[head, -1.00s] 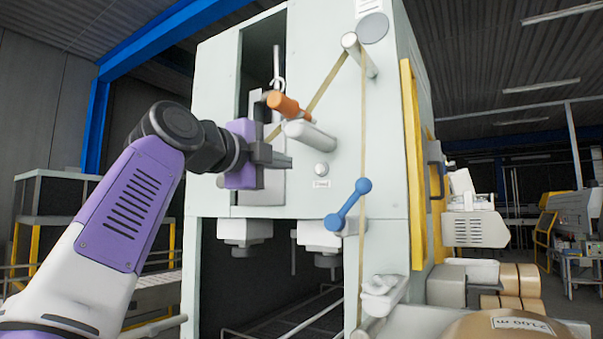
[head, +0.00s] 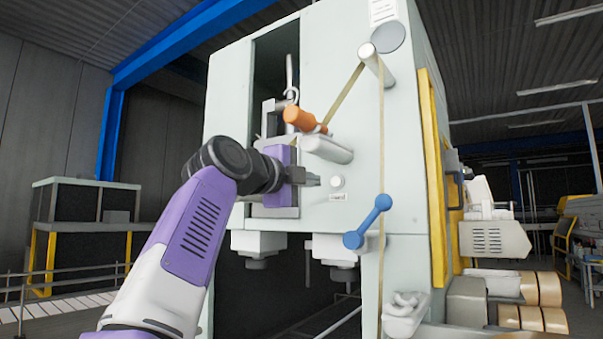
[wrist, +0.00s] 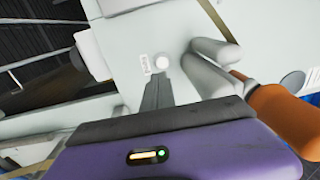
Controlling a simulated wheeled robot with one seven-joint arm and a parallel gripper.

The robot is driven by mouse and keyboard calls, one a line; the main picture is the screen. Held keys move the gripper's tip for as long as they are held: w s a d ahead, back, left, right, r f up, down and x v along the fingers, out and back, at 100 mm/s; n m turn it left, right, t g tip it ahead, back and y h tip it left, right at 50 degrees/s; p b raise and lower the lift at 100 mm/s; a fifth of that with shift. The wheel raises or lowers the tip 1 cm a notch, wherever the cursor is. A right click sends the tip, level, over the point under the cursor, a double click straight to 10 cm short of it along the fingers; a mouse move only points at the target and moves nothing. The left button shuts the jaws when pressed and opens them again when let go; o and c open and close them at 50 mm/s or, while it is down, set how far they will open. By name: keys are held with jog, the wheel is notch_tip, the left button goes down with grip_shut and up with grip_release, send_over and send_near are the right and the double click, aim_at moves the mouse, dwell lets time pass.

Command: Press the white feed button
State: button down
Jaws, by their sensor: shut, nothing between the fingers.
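The white feed button (head: 337,182) is a small round knob on the pale front panel of the machine, with a small label (head: 338,197) under it. In the wrist view the button (wrist: 161,62) shows just beyond the fingertips, with its label (wrist: 146,65) to the left. My gripper (head: 317,181) is shut and empty. It points at the button from the left in the head view, with a small gap visible there. In the wrist view the shut fingers (wrist: 157,84) line up with the button; whether they touch it cannot be told.
An orange handle (head: 300,118) and a pale roller (head: 327,149) stick out just above my gripper. A tan band (head: 382,130) runs down from an upper roller (head: 369,52). A blue lever (head: 368,222) sits below right of the button.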

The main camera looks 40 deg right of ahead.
aim_at(335, 184)
jog(key=p+x, duration=0.2)
jog(key=x, duration=0.4)
jog(key=shift+d+r, duration=0.1)
jog(key=shift+r, duration=0.05)
jog(key=shift+p+x, duration=0.55)
jog(key=shift+x, duration=0.35)
jog(key=shift+w+f, duration=0.1)
jog(key=shift+f, duration=0.1)
